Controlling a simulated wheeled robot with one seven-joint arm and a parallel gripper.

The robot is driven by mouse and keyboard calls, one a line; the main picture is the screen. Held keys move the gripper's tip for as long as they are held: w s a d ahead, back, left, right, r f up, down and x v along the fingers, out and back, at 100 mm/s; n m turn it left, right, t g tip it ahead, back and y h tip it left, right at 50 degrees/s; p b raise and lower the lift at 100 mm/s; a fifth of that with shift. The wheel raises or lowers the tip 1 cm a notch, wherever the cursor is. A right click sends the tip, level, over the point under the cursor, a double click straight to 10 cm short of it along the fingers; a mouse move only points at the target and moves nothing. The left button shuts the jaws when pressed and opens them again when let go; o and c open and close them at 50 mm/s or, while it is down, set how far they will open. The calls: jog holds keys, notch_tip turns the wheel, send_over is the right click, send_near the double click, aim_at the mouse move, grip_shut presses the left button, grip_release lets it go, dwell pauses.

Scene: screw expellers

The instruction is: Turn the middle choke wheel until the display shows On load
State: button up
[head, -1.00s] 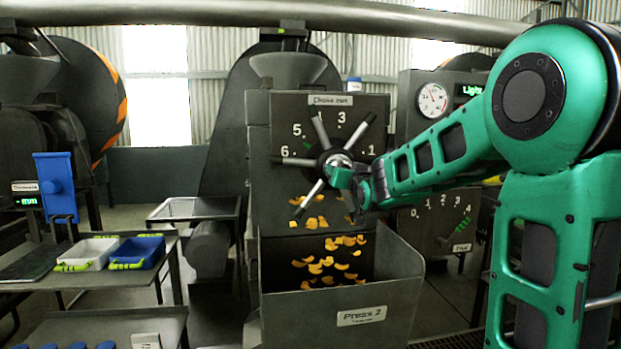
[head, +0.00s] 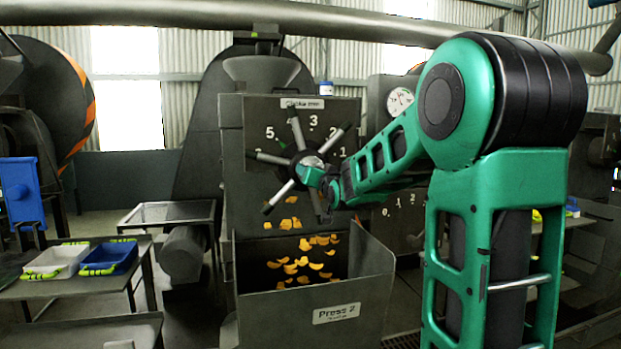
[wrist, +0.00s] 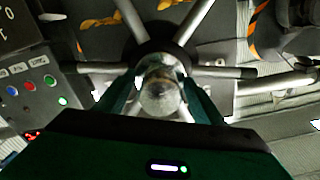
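The middle choke wheel (head: 300,163) has dark-tipped metal spokes. It is on the front of the grey Press 2 housing (head: 335,215), below the choke label and a dial of numbers. My gripper (head: 318,180) is at the wheel's hub, reaching in from the right. In the wrist view, the green fingers (wrist: 160,95) lie on both sides of the round metal hub (wrist: 160,85) and appear closed on it, with spokes spreading around. No display text of the middle press is readable; my arm covers part of the panel to the right.
An open hopper (head: 365,262) with yellow-orange flakes (head: 300,262) falling stands below the wheel. A side table with a white tray (head: 58,260) and a blue tray (head: 108,257) is at left. A round gauge (head: 399,101) is at right. A pipe (head: 200,13) runs overhead.

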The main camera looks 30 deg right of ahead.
jog(key=v, duration=1)
jog(key=shift+s, duration=0.3)
jog(key=shift+a, duration=0.1)
dwell(0.3)
jog(key=s+a+f+n+g+y, duration=0.1)
jog(key=s+f+g+y, duration=0.1)
jog(key=s+f+g, duration=1.1)
jog(key=s+a+f+g+y, duration=0.1)
jog(key=s+a+f, duration=0.1)
jog(key=s+f, duration=0.2)
jog(key=s+a+f+g+y, duration=0.1)
jog(key=s+f, duration=0.4)
jog(key=s, duration=0.6)
jog(key=s+a+f+g+y, duration=0.1)
jog(key=s+a+f, duration=0.3)
jog(key=s, duration=0.4)
jog(key=shift+a+f+g+y, duration=0.25)
jog(key=shift+f+g+y, duration=0.15)
jog(key=shift+f+g, duration=0.25)
